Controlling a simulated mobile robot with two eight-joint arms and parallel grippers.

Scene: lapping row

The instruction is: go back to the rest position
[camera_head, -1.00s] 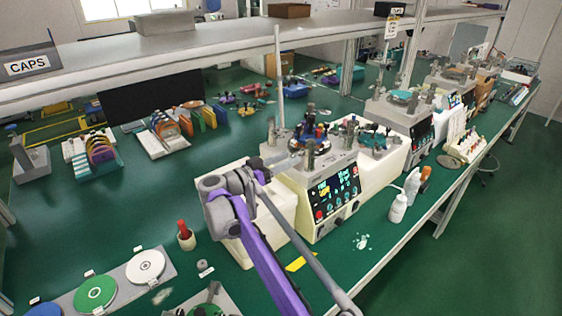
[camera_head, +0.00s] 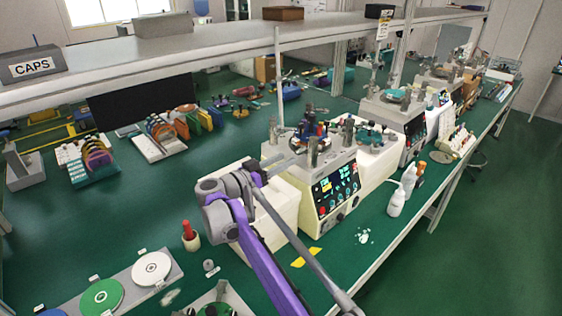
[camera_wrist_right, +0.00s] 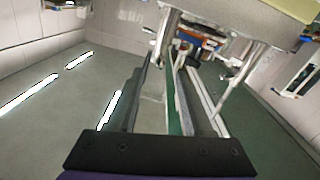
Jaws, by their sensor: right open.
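My right arm, purple and grey, rises from the bottom of the head view. Its gripper (camera_head: 282,160) points away at the near left side of the cream lapping machine (camera_head: 333,190), beside the machine's top plate. In the head view I cannot tell whether it touches the machine. In the right wrist view the two long dark fingers of the right gripper (camera_wrist_right: 163,75) stand apart with nothing held between them. Metal posts and a pale machine edge show close above the fingers there. My left gripper is in neither view.
More lapping machines (camera_head: 405,110) stand behind along the green bench. White bottles (camera_head: 397,202) stand near the right edge. A red-topped pot (camera_head: 190,236) and a tray of discs (camera_head: 128,282) lie front left. A grey shelf (camera_head: 240,45) spans overhead. The floor at right is clear.

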